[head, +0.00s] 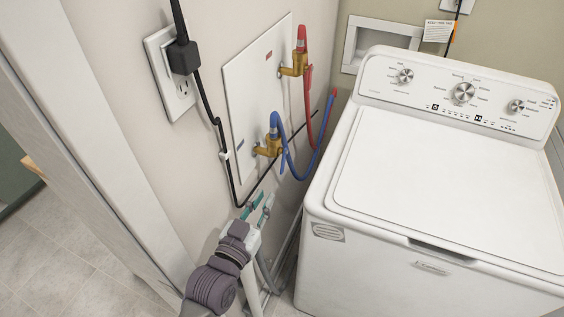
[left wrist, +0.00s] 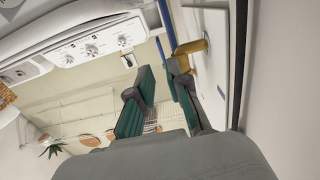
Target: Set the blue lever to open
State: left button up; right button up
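The blue lever (head: 274,124) stands at the lower brass valve (head: 268,147) on the white wall panel, beside a blue hose (head: 325,125). My left gripper (head: 259,208) is below this valve, close to the wall and apart from the lever. Its teal fingers are apart with nothing between them; the left wrist view also shows the open gripper (left wrist: 160,88). In that view the brass valve (left wrist: 190,48) and a blue strip (left wrist: 167,25) lie just beyond the right finger. I cannot tell whether that strip is lever or hose. My right gripper is not in view.
A red lever (head: 301,42) and red hose are on the upper brass valve (head: 294,68). A black cord (head: 212,115) hangs from the wall outlet (head: 173,75) past my gripper. The white washer (head: 430,180) stands to the right, leaving a narrow gap.

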aim_at(281, 170)
pick_arm(q)
jog(key=p+x, duration=0.1)
jog(key=x, duration=1)
jog(key=shift+w+p, duration=0.1)
jog(key=shift+p, duration=0.3)
jog(key=shift+w, duration=0.1)
jog(key=shift+c, duration=0.4)
grip_shut()
jog(key=shift+f, duration=0.1)
